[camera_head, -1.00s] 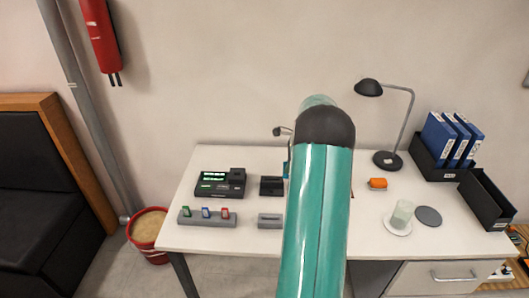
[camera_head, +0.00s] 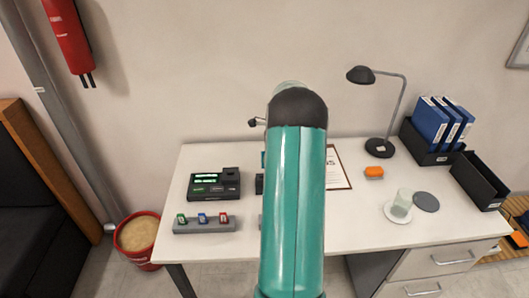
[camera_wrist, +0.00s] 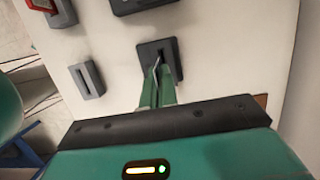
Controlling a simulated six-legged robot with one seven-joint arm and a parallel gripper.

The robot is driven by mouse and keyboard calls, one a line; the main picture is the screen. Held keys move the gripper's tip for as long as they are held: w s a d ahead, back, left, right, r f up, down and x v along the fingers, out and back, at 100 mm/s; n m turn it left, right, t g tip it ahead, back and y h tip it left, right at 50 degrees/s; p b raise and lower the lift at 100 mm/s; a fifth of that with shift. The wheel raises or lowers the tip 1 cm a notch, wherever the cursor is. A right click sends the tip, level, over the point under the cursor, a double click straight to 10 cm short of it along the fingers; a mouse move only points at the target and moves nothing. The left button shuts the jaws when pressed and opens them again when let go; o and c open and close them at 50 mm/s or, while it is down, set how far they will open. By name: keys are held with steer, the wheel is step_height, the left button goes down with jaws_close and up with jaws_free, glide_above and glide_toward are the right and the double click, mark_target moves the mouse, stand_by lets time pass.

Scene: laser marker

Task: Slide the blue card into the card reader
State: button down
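The blue card (camera_head: 202,218) stands in the middle of a grey rack (camera_head: 190,228), between a green card (camera_head: 182,219) and a red card (camera_head: 223,218). Behind the rack is a black device with lit green displays (camera_head: 207,178). A dark slotted block (camera_head: 259,184) to its right is partly hidden by my arm. I cannot tell for certain which of these is the card reader. In the wrist view my gripper's green fingers (camera_wrist: 159,84) point toward the dark slotted block (camera_wrist: 146,51).
A grey slotted block (camera_wrist: 87,80) lies beside the rack in the wrist view.

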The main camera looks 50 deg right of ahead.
step_height(320, 180, down, 4)
steer(key=shift+f, duration=0.4)
steer(key=shift+w+f, duration=0.1)
steer(key=shift+a, duration=0.1)
stand_by(1.2)
steer(key=shift+f, duration=0.95)
stand_by(0.9)
steer(key=c, duration=1.6)
jaws_free()
